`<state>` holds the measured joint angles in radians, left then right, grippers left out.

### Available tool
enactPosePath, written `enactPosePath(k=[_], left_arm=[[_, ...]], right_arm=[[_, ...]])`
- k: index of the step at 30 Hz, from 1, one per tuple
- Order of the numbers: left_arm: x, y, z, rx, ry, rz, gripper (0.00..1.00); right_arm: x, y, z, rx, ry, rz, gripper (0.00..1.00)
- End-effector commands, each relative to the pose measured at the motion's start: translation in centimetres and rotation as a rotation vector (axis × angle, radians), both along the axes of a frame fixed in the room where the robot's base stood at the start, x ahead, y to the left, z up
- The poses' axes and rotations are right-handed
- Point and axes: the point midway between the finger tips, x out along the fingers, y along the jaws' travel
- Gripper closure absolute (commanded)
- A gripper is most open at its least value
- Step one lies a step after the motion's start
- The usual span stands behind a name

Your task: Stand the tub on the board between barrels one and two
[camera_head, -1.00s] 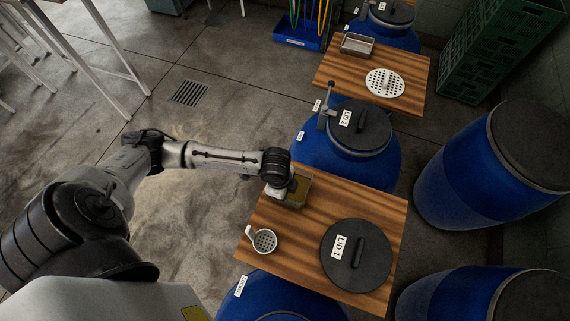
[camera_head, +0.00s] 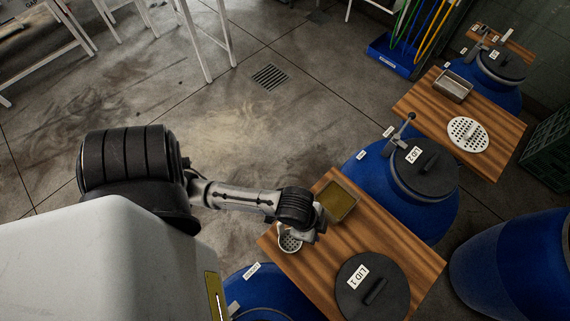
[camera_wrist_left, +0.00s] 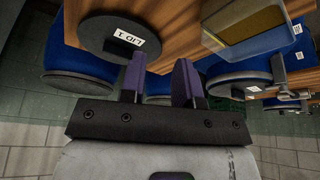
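Barrel one (camera_head: 267,293) is at the board's near side. My left gripper (camera_head: 317,233) is just in front of the tub, apart from it, above the board and partly over the perforated cup. In the left wrist view the fingers (camera_wrist_left: 160,82) are spread with nothing between them, and the tub (camera_wrist_left: 248,38) shows beyond, to the right. My right gripper is not in view.
Black lid 1 (camera_head: 372,288) lies on the near board. A white perforated cup (camera_head: 290,244) is beside my left gripper. Lid 2 (camera_head: 425,167) covers barrel two. A farther board (camera_head: 425,103) bears a metal pan (camera_head: 453,86) and a white perforated disc (camera_head: 468,134).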

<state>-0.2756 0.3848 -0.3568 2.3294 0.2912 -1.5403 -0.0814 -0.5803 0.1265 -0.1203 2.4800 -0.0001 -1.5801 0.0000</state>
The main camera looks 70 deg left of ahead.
Motion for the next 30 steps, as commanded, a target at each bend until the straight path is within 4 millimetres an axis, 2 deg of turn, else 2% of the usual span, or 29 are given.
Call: enactPosePath(k=[1,6,12,17,30], left_arm=[[-1.2,0.2,0.1,-0.012,0.006,0.073,0.7],[-4.0,2.3,0.4,0.009,0.023,0.291,0.7],[-6.3,4.1,0.5,0.043,0.043,0.438,0.7],[-6.9,4.7,0.5,0.056,0.048,0.474,0.7],[-6.9,4.7,1.1,0.057,0.048,0.473,0.7]], right_arm=[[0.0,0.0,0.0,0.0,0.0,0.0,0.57],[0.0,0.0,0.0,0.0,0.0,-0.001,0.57],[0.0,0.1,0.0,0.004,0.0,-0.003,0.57],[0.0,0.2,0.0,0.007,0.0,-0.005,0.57],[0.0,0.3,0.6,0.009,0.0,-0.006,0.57]])
